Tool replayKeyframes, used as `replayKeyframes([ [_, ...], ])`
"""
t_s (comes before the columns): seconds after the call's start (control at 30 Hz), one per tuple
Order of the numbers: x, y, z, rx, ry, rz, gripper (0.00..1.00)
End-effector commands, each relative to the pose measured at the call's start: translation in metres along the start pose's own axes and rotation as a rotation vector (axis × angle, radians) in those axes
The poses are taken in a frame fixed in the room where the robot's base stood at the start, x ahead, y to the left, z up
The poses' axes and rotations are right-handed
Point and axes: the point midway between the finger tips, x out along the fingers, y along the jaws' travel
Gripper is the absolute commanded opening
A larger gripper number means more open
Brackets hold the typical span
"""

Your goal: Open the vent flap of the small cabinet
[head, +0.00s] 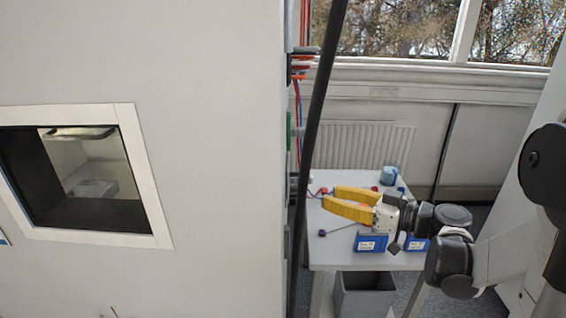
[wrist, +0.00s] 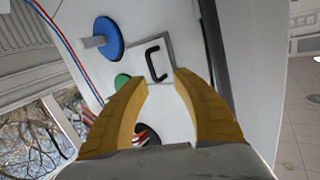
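In the wrist view, a small pale square panel with a black C-shaped handle (wrist: 155,63) is on the white cabinet side; it looks like the vent flap (wrist: 171,53). It looks flat against the side. My gripper (wrist: 164,82) is open, its two yellow fingers spread on either side of the panel's near edge. In the head view my gripper (head: 331,197) points left at the cabinet side (head: 230,180), above the table; the flap is hidden there.
A blue disc with a grey lever (wrist: 106,40) and a green disc (wrist: 122,80) sit beside the panel. Red and blue hoses (wrist: 62,35) run nearby. A table (head: 345,260) holds blue boxes (head: 371,242) and a cup (head: 389,176). A grey bin (head: 365,295) stands below.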

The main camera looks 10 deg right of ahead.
Motion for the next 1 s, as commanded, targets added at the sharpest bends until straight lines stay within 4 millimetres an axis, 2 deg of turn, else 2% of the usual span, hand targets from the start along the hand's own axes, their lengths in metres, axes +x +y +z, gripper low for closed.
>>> replayKeyframes([
  [0.1, -0.013, 0.015, -0.011, -0.066, 0.086, 0.007, 0.32],
  [0.23, -0.011, 0.018, -0.014, -0.093, 0.116, 0.008, 0.32],
  [0.37, 0.009, 0.017, -0.015, -0.093, 0.116, 0.004, 0.32],
  [0.7, 0.073, 0.018, -0.023, -0.091, 0.114, 0.006, 0.32],
  [0.83, 0.086, 0.018, -0.025, -0.091, 0.114, 0.007, 0.32],
  [1.0, 0.092, 0.018, -0.026, -0.091, 0.114, 0.008, 0.32],
])
